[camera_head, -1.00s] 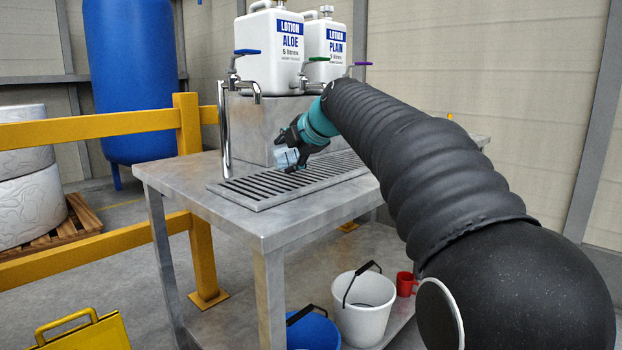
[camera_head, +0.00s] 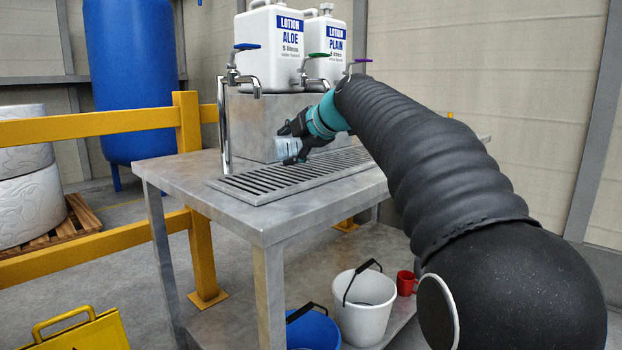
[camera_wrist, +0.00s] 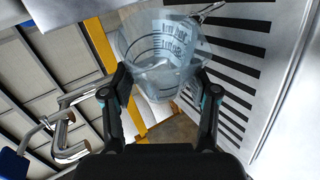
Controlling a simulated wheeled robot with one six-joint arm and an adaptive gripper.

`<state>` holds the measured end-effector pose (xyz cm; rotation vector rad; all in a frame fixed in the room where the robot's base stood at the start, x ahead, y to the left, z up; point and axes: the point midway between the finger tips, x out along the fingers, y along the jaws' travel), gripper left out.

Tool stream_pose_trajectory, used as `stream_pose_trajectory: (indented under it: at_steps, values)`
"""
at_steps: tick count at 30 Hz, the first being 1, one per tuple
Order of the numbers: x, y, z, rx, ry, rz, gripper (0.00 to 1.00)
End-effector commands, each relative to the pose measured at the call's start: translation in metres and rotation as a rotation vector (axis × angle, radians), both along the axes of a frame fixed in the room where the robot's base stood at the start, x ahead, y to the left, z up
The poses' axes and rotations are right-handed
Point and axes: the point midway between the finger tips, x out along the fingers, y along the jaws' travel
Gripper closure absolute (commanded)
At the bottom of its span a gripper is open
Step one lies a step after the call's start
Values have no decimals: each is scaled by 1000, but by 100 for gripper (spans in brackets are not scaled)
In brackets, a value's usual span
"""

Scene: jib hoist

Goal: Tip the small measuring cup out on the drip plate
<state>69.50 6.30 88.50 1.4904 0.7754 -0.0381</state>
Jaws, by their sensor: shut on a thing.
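The small measuring cup (camera_wrist: 165,55) is clear, bluish plastic with dark printed marks. In the wrist view it sits between my two fingertips. My gripper (camera_wrist: 162,88) is shut on it. In the head view my gripper (camera_head: 292,146) holds the cup (camera_head: 288,154) just above the drip plate (camera_head: 250,188), apart from its slats. The cup looks tipped over onto its side. The fingers partly hide it, and I cannot tell whether anything is inside. The slats of the drip plate also show on the right of the wrist view (camera_wrist: 232,75).
Several taps, one with a blue lever (camera_head: 246,47), overhang the plate. A white bucket (camera_head: 362,310), blue bucket (camera_head: 313,332) and red mug (camera_head: 405,283) are below. The table's front-left is clear.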

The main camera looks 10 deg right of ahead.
Motion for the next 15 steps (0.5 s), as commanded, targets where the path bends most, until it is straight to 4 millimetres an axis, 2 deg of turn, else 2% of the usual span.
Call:
stream_pose_trajectory:
  at_steps: [15]
  values:
    - [0,-2,-1,63,6,0,83]
